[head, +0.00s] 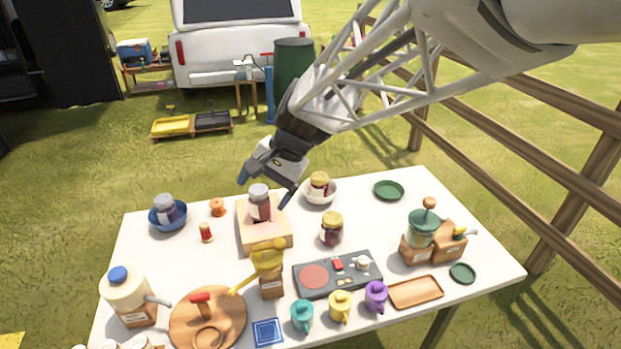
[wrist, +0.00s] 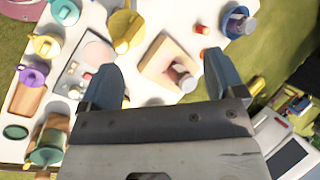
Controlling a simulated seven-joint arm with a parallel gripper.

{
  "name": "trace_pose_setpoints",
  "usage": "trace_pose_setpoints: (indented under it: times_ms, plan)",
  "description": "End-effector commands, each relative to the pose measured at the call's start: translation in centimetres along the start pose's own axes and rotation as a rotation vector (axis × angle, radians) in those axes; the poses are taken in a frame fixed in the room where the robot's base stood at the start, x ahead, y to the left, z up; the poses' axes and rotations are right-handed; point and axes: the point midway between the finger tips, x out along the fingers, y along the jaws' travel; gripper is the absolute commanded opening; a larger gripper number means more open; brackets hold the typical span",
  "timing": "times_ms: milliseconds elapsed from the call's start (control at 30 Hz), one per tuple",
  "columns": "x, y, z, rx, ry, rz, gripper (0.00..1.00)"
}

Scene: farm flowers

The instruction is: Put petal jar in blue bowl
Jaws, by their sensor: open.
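A jar with a grey lid and dark contents (head: 260,204) stands upright on a pale wooden block (head: 266,240). It also shows in the wrist view (wrist: 184,79). The blue bowl (head: 168,226) at the table's left holds another grey-lidded jar (head: 166,208); this bowl shows at the top right of the wrist view (wrist: 227,24). The labels are too small to tell which is the petal jar. My gripper (head: 265,189) is open and empty above the block, its fingers spread either side of the jar's lid in the head view. Contact with the jar cannot be told.
A gold-lidded jar (head: 319,184) sits in a white bowl behind right; another (head: 332,229) stands right of the block. A small orange item (head: 217,207) and a red spool (head: 206,232) lie between block and blue bowl. A yellow dispenser (head: 268,262) stands in front.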

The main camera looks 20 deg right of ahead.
Motion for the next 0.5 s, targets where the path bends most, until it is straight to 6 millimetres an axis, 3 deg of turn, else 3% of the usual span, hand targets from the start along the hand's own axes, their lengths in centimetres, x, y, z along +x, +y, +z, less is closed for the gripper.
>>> trace_pose_setpoints:
  times_ms: [500]
  plan:
    - [-5.6,11.6,7.2,-0.374,0.207,0.243,0.88]
